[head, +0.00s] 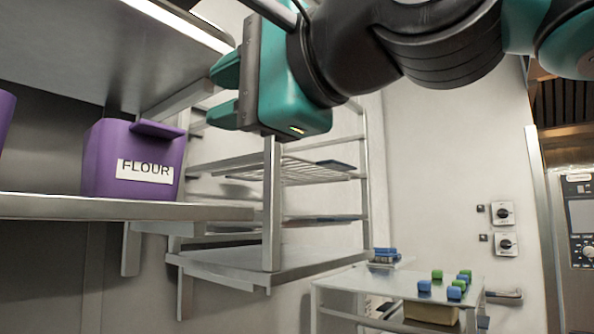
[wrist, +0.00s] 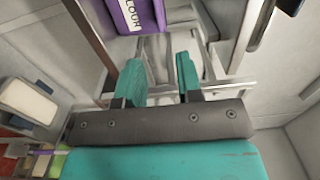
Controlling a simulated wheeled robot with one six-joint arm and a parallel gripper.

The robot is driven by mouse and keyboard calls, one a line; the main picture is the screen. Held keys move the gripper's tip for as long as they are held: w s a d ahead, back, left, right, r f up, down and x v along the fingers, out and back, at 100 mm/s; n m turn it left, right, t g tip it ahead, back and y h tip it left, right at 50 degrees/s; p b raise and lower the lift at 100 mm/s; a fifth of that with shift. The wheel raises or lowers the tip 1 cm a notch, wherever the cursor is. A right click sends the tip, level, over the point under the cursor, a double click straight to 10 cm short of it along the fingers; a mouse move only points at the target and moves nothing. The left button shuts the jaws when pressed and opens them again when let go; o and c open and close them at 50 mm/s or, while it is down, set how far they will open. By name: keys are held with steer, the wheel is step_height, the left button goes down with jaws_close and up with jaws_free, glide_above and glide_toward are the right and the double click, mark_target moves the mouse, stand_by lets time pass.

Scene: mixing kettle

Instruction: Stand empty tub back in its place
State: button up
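A purple tub labelled FLOUR (head: 105,160) stands upright on a metal shelf (head: 60,206) at the left in the head view. A ledge-like grip sticks out near its top right. It also shows in the wrist view (wrist: 131,14), cut off by the top edge, beyond my fingers. My gripper (head: 220,95) is above and to the right of the tub, apart from it, with its fingers pointing left. The two teal fingers are spread with nothing between them, as the wrist view (wrist: 160,65) also shows. The tub's inside is hidden.
Part of another purple tub (head: 4,115) shows at the left edge. An upper shelf (head: 110,50) hangs above the tubs. A metal rack (head: 270,215) stands behind my gripper. A low table (head: 385,283) at the right carries several blue and green blocks (head: 437,274).

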steer(key=w+d+f+n+g+h, duration=0.2)
steer(key=d+f+n+h, duration=0.1)
steer(key=f, duration=0.7)
steer(key=w+d+f+n+g+h, duration=0.2)
steer(key=d+f+n+h, duration=0.15)
steer(key=f, duration=0.65)
steer(key=s+d+f+n+g+h, duration=0.1)
steer(key=s+d+f+n+g, duration=0.2)
steer(key=f, duration=0.7)
steer(key=s+d+f+n+g+h, duration=0.2)
steer(key=s+d+f+n+g, duration=0.2)
steer(key=s+d+f, duration=0.4)
step_height(320, 180, down, 2)
steer(key=shift+d+f+n+g, duration=0.2)
steer(key=shift+d+n+g, duration=0.1)
steer(key=shift+d+n, duration=0.7)
steer(key=shift+s+d, duration=0.1)
